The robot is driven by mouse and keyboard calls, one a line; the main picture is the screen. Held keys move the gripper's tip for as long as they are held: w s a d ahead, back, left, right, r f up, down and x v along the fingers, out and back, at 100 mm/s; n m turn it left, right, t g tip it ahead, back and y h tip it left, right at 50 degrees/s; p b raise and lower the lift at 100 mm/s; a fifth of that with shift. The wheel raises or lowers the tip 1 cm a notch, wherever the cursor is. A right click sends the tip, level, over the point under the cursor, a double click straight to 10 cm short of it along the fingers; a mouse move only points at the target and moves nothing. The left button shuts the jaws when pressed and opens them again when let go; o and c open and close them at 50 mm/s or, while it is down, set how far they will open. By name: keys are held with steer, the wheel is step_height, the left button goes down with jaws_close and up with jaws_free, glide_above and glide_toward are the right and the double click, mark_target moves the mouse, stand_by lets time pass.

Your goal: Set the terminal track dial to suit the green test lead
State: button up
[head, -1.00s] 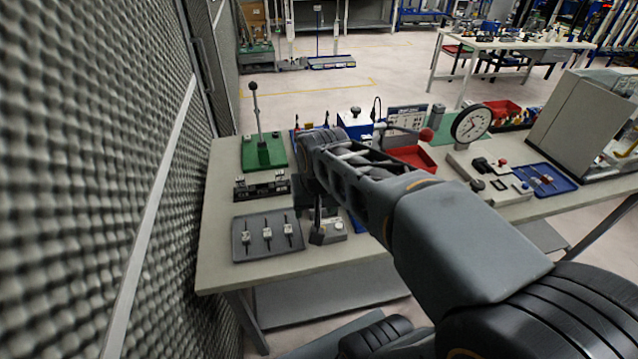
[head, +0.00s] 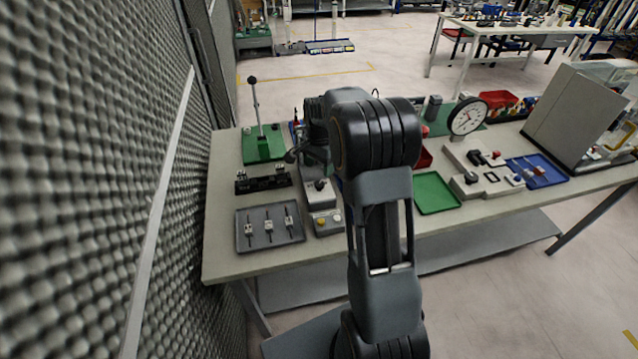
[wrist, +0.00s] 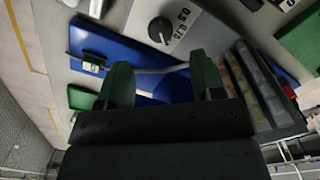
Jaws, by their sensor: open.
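In the head view, my arm hides the gripper. A black rail (head: 262,183) lies on the table's left part.
A grey tray (head: 269,229) with several small parts is at the table's front left, with a green lever stand (head: 263,143) behind. A green tray (head: 435,193), a round gauge (head: 468,117) and a blue tray (head: 538,169) stand right. A padded wall (head: 100,180) closes the left side.

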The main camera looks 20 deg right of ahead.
mark_target(319, 183)
step_height(319, 183, down, 8)
steer(key=shift+f+p, duration=0.2)
steer(key=shift+p, duration=0.3)
steer(key=shift+c, duration=0.2)
steer(key=c, duration=0.9)
